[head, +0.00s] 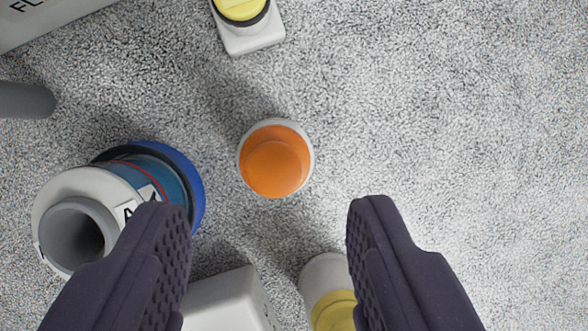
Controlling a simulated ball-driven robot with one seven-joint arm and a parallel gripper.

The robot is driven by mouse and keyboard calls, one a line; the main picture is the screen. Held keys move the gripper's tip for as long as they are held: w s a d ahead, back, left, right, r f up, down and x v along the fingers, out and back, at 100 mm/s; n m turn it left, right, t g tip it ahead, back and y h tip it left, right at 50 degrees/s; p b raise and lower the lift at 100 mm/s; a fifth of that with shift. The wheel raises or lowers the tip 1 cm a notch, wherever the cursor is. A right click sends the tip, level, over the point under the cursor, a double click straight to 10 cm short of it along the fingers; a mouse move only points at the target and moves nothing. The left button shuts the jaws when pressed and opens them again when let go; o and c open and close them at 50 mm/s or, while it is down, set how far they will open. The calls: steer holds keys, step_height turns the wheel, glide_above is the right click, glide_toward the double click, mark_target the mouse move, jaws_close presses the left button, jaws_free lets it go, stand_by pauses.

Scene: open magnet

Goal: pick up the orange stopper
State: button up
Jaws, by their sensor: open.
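The orange stopper (275,162) has a round orange top with a pale rim around it. It stands on the grey speckled surface (450,120) near the middle of the head view, seen from above. My gripper (270,205) is open, with one dark ridged finger at the lower left and one at the lower right. The stopper lies just beyond the fingertips in the picture, in line with the gap between them. Nothing is held between the fingers.
A blue and white cylinder (165,175) with a grey opening lies partly behind the left finger. A white block (230,300) and a white and yellow object (325,280) are low between the fingers. A yellow-topped white object (250,38) is above. The right side is clear.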

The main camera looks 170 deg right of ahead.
mark_target(275, 172)
steer(key=x, duration=0.2)
steer(key=b+x, duration=0.1)
steer(key=x, duration=0.3)
steer(key=shift+s+d+f, duration=0.1)
steer(key=shift+s+f, duration=0.1)
steer(key=shift+s+r, duration=0.1)
steer(key=shift+c, duration=0.7)
jaws_close()
